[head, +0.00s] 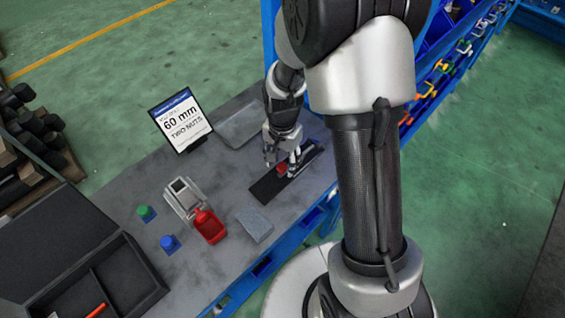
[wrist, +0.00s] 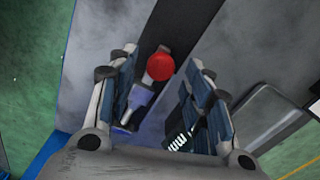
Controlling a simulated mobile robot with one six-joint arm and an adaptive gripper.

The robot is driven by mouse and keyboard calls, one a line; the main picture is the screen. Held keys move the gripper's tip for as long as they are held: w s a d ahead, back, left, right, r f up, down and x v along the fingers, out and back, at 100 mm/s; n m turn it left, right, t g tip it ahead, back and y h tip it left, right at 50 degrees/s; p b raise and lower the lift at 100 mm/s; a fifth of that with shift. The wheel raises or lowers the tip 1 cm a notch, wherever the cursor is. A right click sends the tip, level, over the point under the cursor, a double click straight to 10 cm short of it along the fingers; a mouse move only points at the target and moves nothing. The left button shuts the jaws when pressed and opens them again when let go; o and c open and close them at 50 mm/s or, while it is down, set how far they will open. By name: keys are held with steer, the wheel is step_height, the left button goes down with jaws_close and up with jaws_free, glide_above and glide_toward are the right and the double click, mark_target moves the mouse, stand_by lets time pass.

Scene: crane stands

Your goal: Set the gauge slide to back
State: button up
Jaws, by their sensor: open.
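The gauge slide is a dark flat track (head: 267,189) lying on the grey bench, with a red knob (head: 282,169) on it. In the wrist view the round red knob (wrist: 160,66) sits on the dark track (wrist: 172,28), between my fingertips and a little beyond them. A pale bluish metal part (wrist: 138,104) of the slide lies nearer the palm. My gripper (head: 281,163) is open above the slide, with one finger on each side of the knob. In the head view my gripper hides part of the slide, and I cannot tell whether a finger touches the knob.
A sign (head: 181,121) reading "60 mm, TWO NUTS" stands behind the slide. A grey tray (head: 240,125) lies beside it.

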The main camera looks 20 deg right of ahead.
steer(key=shift+f, duration=0.4)
steer(key=shift+c, duration=0.2)
jaws_close()
stand_by(0.4)
